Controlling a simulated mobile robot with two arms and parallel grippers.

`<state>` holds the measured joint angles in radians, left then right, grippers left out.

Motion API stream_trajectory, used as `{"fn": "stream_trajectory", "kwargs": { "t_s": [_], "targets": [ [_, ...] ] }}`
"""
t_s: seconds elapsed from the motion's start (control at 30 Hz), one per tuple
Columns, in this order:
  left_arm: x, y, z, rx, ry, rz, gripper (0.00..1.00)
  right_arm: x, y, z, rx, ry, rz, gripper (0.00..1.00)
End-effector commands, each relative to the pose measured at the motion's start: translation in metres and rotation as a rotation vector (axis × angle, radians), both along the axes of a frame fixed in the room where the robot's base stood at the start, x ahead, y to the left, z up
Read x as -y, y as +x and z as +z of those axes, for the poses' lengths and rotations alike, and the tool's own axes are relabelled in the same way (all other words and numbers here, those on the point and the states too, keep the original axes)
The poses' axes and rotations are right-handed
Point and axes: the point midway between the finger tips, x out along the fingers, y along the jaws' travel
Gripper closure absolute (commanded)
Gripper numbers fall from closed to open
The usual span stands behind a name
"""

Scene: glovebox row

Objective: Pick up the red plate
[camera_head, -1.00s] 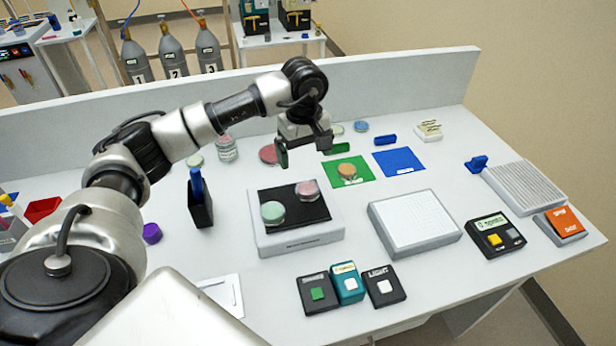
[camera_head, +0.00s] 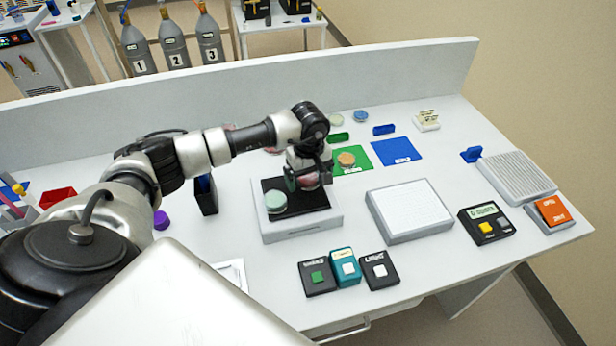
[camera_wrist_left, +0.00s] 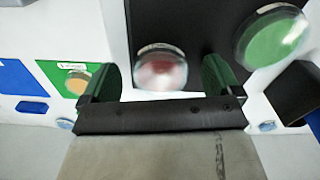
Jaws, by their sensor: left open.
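The red plate (camera_wrist_left: 162,70) is a round, clear-lidded dish with a red-pink filling. It sits on the black pad (camera_head: 300,206) of a white device, beside a green plate (camera_head: 276,201). In the head view my left gripper largely covers the red plate, leaving a little pink showing. My left gripper (camera_head: 308,177) is open and points down at it. In the left wrist view the red plate lies between the two green-tipped fingers, slightly blurred; I cannot tell its exact height below them. The green plate (camera_wrist_left: 270,38) is to the right there. My right gripper is not in view.
A green mat (camera_head: 357,157) with an orange dish and a blue mat (camera_head: 397,151) lie behind to the right. A white gridded block (camera_head: 408,208) stands right of the device. Several button boxes (camera_head: 344,268) stand in front. A black holder (camera_head: 206,195) stands left.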

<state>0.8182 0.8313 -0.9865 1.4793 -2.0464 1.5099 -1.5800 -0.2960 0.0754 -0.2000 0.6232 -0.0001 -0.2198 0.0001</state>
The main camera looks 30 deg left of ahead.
Motion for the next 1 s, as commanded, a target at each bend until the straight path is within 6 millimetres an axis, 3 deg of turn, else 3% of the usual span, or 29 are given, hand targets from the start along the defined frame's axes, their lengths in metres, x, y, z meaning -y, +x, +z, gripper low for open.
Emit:
{"fn": "stream_trajectory", "kwargs": {
  "t_s": [0.07, 0.4, 0.77, 1.0],
  "targets": [
    [0.0, 0.0, 0.0, 0.0, 0.0, 0.0, 0.07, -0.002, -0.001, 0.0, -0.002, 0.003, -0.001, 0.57],
    [0.0, 0.0, 0.001, 0.0, 0.0, 0.001, 0.59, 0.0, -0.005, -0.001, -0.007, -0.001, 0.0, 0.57],
    [0.0, 0.001, 0.004, 0.001, 0.0, 0.001, 0.61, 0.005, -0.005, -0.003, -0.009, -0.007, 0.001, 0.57],
    [0.0, 0.001, 0.022, 0.004, 0.0, 0.001, 0.61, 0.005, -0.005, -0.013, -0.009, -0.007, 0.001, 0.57]
  ]
}}
